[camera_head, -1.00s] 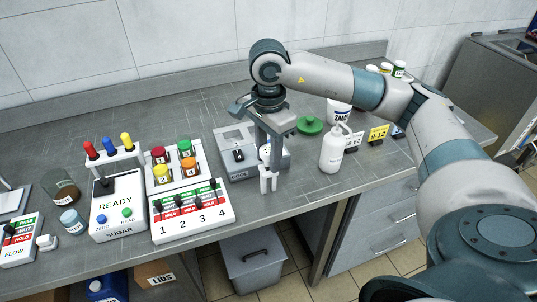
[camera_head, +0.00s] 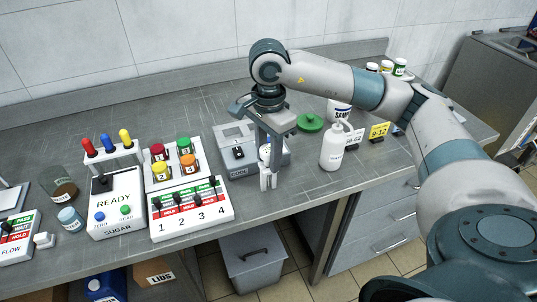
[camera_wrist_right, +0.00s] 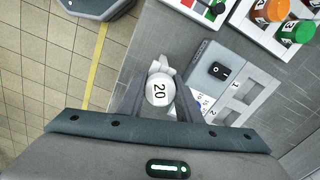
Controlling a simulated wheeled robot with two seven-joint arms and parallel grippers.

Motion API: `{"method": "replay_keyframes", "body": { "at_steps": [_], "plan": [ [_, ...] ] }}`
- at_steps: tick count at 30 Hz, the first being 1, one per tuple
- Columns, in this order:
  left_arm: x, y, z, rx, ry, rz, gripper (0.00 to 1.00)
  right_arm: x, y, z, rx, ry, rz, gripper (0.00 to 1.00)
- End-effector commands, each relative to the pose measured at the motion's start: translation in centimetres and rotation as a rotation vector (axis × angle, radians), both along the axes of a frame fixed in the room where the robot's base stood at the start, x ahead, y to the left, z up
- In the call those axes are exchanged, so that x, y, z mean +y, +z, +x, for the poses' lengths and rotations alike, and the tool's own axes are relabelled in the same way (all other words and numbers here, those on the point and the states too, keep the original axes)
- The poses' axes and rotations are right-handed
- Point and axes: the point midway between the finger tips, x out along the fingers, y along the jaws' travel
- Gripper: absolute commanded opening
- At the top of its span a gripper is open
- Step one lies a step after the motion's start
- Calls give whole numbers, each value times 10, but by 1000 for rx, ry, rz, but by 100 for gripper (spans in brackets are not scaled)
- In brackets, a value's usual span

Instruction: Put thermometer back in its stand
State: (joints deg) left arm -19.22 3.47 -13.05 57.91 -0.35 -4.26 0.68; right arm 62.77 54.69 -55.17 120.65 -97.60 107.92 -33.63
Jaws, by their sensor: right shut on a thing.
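My right gripper (camera_head: 268,180) hangs pointing down at the front of the bench, just in front of a grey box. In the right wrist view, its fingers (camera_wrist_right: 157,97) are shut on a white round piece marked 20 (camera_wrist_right: 159,90), which I take to be the thermometer. A small white part (camera_wrist_right: 160,66) shows just beyond this disc. In the head view the held piece is mostly hidden by the fingers. I cannot make out for sure which object is the thermometer's stand. My left gripper is out of view.
The grey box (camera_wrist_right: 211,83) has a black switch and recesses. Left of it stand a panel of coloured jars and sliders (camera_head: 191,209) and the READY unit (camera_head: 117,213). Right of it are a white bottle (camera_head: 331,154) and green lid (camera_head: 310,123). A grey bin (camera_head: 252,265) stands below.

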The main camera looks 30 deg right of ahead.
Motion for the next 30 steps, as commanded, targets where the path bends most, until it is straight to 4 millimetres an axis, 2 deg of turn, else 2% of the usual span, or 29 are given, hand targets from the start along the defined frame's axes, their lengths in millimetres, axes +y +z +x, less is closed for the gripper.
{"method": "replay_keyframes", "body": {
  "at_steps": [17,18,21,28,30],
  "plan": [
    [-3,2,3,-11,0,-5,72,0,-3,-1,3,1,0,7],
    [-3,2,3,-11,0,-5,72,0,-3,-1,3,1,0,34],
    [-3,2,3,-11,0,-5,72,0,-4,-1,5,1,0,53],
    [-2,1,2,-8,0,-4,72,0,-3,-1,3,1,0,53],
    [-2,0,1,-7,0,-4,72,0,-3,-1,2,0,0,70]
  ]
}}
